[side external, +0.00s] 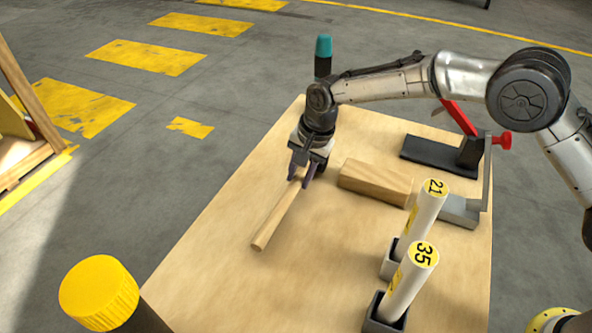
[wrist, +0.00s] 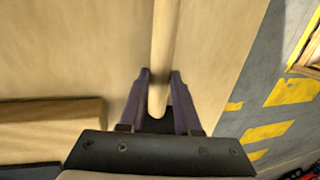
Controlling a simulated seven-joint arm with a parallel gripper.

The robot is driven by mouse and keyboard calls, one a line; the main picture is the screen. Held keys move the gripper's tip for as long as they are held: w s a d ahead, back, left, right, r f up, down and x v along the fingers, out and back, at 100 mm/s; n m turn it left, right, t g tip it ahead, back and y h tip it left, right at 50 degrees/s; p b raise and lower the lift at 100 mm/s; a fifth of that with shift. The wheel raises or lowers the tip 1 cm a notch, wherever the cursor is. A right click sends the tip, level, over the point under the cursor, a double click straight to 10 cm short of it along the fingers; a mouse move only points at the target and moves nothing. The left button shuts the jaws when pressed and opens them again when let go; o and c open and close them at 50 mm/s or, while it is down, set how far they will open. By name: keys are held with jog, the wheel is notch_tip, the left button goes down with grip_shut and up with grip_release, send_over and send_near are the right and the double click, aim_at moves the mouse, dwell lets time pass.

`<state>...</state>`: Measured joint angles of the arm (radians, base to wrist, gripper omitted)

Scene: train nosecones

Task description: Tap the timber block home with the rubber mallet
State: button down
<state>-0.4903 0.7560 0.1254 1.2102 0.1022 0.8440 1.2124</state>
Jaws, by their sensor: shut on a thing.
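My gripper (side external: 301,178) is low over the table, its dark fingers shut on the wooden handle (side external: 276,220) of the mallet. The handle points toward the near left in the side view, its free end low by the tabletop. In the wrist view the handle (wrist: 164,40) runs up from between the fingers (wrist: 161,85). The mallet's head is mostly hidden by my gripper; a dark patch shows below the handle's end. The timber block (side external: 372,180) lies on the table just right of my gripper. It also shows at the left of the wrist view (wrist: 50,112).
Beyond the block are a grey metal plate (side external: 461,210) and a dark clamp (side external: 442,155) with a red lever (side external: 457,116). White tubes marked 21 (side external: 428,205) and 35 (side external: 410,275) stand in holders nearby. A yellow cap (side external: 98,293) is near left. The left tabletop is clear.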

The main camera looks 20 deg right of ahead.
jog(key=shift+r, duration=0.15)
dwell(0.4)
jog(key=shift+s+d, duration=1.05)
jog(key=shift+d, duration=0.05)
jog(key=shift+w+a, duration=0.1)
jog(key=shift+w+a, duration=0.45)
jog(key=shift+s+d, duration=1.1)
jog(key=shift+w+a, duration=0.5)
